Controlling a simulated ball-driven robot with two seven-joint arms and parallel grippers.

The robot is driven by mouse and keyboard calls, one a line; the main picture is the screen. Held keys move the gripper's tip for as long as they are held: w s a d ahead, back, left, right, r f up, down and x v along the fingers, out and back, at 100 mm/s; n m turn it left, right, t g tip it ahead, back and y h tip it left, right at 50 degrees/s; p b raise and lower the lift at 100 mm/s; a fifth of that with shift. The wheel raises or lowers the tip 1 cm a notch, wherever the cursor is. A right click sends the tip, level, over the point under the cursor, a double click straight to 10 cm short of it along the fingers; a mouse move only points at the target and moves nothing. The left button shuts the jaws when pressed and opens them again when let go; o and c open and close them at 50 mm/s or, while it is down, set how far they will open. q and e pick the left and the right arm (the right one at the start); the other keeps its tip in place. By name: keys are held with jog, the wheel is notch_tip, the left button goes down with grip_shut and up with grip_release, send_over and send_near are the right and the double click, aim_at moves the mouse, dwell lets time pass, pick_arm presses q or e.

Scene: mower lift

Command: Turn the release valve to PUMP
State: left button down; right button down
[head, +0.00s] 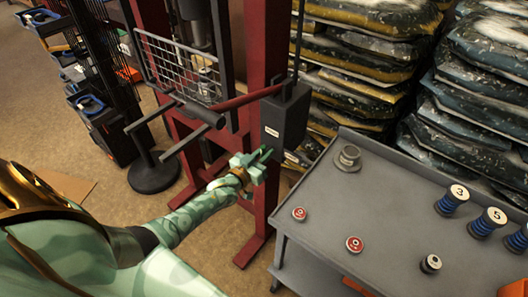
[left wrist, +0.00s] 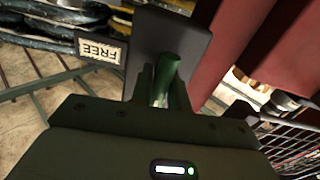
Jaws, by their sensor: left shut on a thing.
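The dark grey pump box (head: 286,115) is mounted on the red press frame, with one small white label on its front and another (head: 291,157) lower by my gripper. My left gripper (head: 262,158) is at the box's lower end. In the left wrist view, its jaws (left wrist: 160,105) are shut on the green release valve handle (left wrist: 168,70), which sticks out from a dark plate (left wrist: 190,35). A FREE label (left wrist: 100,50) is left of the handle there. The valve's exact setting cannot be told. My right gripper is not in view.
A red pump lever (head: 245,100) slopes across above my gripper. A grey cart (head: 400,220) with numbered blue spools and small round parts stands close on the right. Stacked bags (head: 360,55) fill the back right. A wire guard (head: 180,68) hangs on the frame.

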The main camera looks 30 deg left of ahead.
pick_arm(q)
jog(key=shift+n, duration=0.7)
jog(key=c, duration=1.3)
grip_release()
jog(key=shift+s, duration=0.1)
jog(key=s+a+p, duration=0.1)
jog(key=s+p, duration=0.2)
jog(key=s, duration=1.3)
jog(key=shift+a, duration=0.15)
